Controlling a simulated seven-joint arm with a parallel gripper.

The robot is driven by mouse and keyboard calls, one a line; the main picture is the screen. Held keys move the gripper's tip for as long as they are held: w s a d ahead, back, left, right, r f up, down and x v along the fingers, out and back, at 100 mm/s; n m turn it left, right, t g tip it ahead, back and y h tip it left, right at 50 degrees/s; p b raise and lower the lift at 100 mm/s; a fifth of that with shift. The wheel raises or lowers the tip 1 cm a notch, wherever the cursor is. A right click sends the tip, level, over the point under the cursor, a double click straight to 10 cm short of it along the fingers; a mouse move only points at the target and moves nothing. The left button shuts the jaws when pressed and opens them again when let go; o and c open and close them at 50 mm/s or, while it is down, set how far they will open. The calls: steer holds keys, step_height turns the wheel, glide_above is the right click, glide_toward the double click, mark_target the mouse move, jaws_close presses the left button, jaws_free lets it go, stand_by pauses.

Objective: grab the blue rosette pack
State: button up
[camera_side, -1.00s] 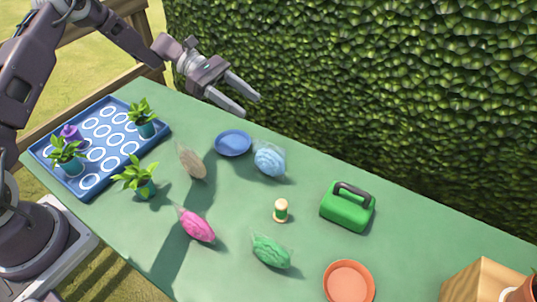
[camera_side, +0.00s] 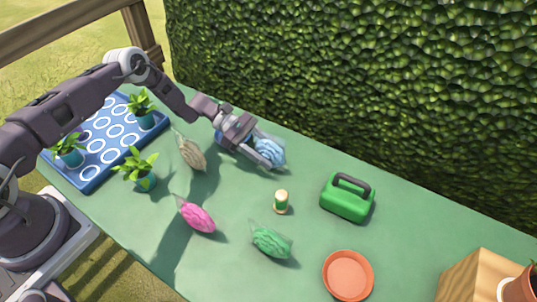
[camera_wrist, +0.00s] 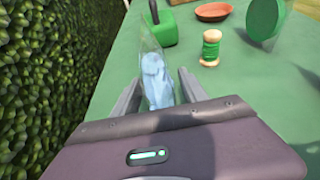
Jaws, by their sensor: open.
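The blue rosette pack (camera_side: 270,150) is a light blue swirled lump in a clear wrapper, lying on the green table near its hedge side. In the wrist view the pack (camera_wrist: 155,78) stands between the two fingers. My gripper (camera_side: 268,158) is low over the table at the pack, with its fingers apart on either side of it. In the wrist view my gripper (camera_wrist: 158,90) is open. I cannot tell whether a finger touches the pack. The gripper partly hides the pack in the side view.
Near the pack are a beige pack (camera_side: 191,153), a pink pack (camera_side: 198,216), a green pack (camera_side: 270,241), a green spool (camera_side: 281,202) and a green box with a dark handle (camera_side: 346,200). The hedge (camera_side: 370,80) borders the table.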

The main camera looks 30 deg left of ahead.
jaws_close()
